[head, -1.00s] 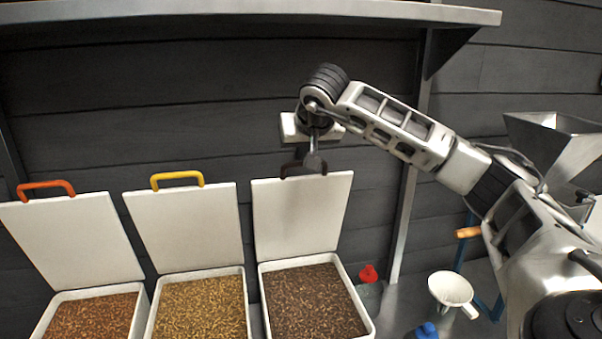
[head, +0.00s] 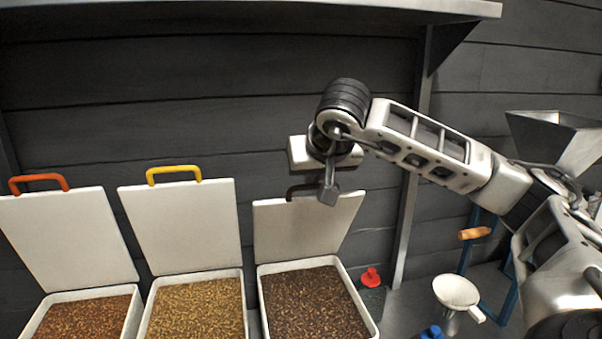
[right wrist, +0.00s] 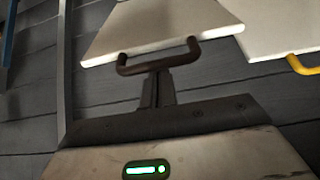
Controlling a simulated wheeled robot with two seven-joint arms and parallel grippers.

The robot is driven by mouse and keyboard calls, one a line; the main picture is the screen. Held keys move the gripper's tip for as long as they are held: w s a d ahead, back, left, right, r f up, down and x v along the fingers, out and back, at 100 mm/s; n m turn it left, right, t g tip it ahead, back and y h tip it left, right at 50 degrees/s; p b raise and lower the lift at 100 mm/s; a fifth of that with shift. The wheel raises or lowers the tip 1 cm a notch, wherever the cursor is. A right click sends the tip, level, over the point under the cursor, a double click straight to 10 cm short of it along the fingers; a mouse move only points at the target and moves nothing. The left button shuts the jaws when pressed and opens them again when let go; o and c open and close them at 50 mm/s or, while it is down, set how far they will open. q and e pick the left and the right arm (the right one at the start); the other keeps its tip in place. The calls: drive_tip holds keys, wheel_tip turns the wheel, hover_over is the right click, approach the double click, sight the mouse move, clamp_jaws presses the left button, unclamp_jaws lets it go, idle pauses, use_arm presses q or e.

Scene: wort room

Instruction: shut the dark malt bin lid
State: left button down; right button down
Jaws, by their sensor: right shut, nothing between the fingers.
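The dark malt bin (head: 370,318) is the rightmost of three open bins and holds dark brown grain. Its white lid (head: 300,232) is raised and leans forward over the bin, more than the other two lids. Its dark brown handle (head: 297,191) is on the top edge, partly hidden by my right gripper (head: 328,193). In the right wrist view the handle (right wrist: 158,65) lies just beyond the tips of the right gripper (right wrist: 157,88). The fingers are shut with nothing between them, close against the handle or lid; contact cannot be told. My left gripper is out of view.
Two neighbouring lids, with a yellow handle (head: 174,172) and an orange handle (head: 38,179), stand open to the left. A shelf (head: 250,10) runs above.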

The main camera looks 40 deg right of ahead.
drive_tip(key=s+a+f+b, duration=0.5)
drive_tip(key=s+f+b, duration=0.4)
drive_tip(key=f, duration=0.1)
drive_tip(key=shift+s+f+b, duration=0.15)
drive_tip(key=shift+f+b, duration=0.2)
drive_tip(key=shift+b, duration=0.05)
drive_tip(key=s+f+b, duration=0.1)
drive_tip(key=b, duration=0.1)
drive_tip(key=f+b, duration=0.2)
drive_tip(key=s+a+f+b, duration=0.1)
drive_tip(key=f+b, duration=0.1)
drive_tip(key=shift+s+a, duration=0.1)
drive_tip(key=shift+s, duration=0.25)
